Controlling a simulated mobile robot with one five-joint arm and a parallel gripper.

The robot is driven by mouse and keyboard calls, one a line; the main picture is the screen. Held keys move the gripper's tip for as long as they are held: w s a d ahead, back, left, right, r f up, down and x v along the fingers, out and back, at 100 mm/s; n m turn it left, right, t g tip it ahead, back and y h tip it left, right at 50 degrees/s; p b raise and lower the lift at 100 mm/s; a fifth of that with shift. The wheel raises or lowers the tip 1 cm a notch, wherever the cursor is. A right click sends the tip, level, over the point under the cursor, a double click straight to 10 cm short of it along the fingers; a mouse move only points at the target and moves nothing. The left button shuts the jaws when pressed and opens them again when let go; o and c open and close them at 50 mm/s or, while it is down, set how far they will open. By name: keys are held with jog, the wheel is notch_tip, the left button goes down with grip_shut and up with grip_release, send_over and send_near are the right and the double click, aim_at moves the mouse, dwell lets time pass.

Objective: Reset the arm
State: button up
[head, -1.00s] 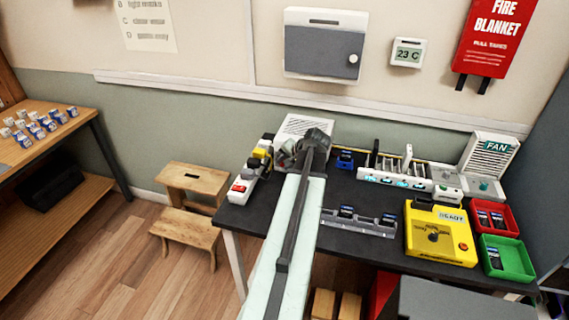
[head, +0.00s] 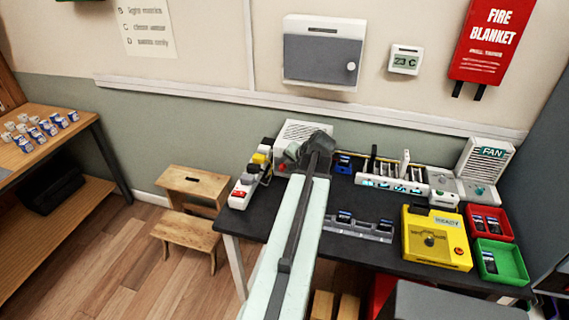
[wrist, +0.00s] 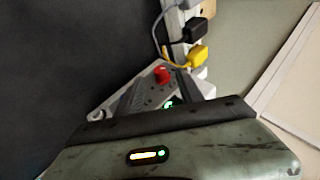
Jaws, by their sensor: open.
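My arm reaches from the bottom of the head view over the dark worktable (head: 275,225). Its end, with my gripper (head: 291,154), is at the table's back left, in front of a white slatted box (head: 302,128). The arm hides part of that box. In the wrist view, my gripper (wrist: 162,92) has its dark fingers apart, with nothing seen held. Beyond them is a light grey device with a red button (wrist: 162,74). I cannot tell whether the fingers touch it.
A power strip (head: 241,194) with plugs lies left of my gripper. A grey rack (head: 358,231), a yellow READY box (head: 435,252), a red bin (head: 503,222) and a green bin (head: 517,262) stand right of my arm. A wooden step stool (head: 190,237) stands on the floor.

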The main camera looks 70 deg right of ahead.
jog(key=p+v, duration=0.1)
jog(key=v, duration=0.3)
jog(key=shift+p, duration=0.4)
